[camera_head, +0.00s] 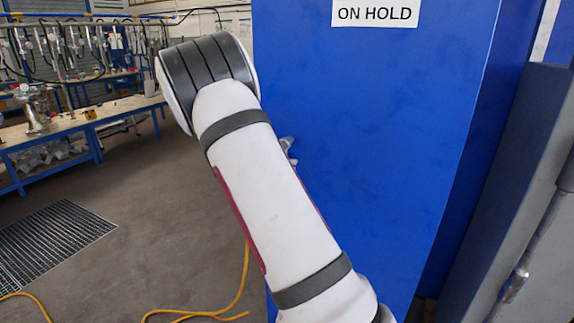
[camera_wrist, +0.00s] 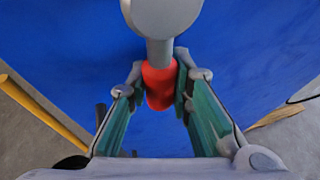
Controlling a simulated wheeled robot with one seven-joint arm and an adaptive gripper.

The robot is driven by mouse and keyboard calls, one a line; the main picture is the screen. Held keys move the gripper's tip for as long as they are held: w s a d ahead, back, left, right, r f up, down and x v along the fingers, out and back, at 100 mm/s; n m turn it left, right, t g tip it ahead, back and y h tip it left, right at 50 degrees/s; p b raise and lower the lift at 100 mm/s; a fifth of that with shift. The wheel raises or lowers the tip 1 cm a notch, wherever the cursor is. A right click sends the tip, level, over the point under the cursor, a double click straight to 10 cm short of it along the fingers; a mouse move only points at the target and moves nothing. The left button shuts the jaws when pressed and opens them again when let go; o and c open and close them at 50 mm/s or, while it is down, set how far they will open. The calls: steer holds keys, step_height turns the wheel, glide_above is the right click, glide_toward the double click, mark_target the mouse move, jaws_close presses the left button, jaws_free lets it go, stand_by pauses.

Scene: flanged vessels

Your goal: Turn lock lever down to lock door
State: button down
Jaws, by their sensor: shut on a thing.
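The blue door (camera_head: 370,130) carries a white "ON HOLD" sign (camera_head: 375,13) and fills the middle and right of the head view. In the wrist view the lock lever shows a grey round hub at the top, a grey shaft (camera_wrist: 160,52) and a red grip (camera_wrist: 159,86). My gripper (camera_wrist: 160,92) is shut on the red grip, with a finger on each side of it. The blue door (camera_wrist: 245,40) lies behind them. In the head view my arm hides the gripper and most of the lever; a small grey part (camera_head: 288,145) shows beside the arm.
A workbench (camera_head: 85,125) with equipment stands at the back left. A floor grating (camera_head: 55,240) and a yellow hose (camera_head: 243,275) lie on the floor at the left. A grey panel with a bar (camera_head: 530,240) stands close at the right. The floor between bench and door is open.

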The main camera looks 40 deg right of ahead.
stand_by(0.3)
steer(key=c, duration=1.4)
jaws_free()
steer(key=shift+w, duration=0.1)
steer(key=v, duration=1.2)
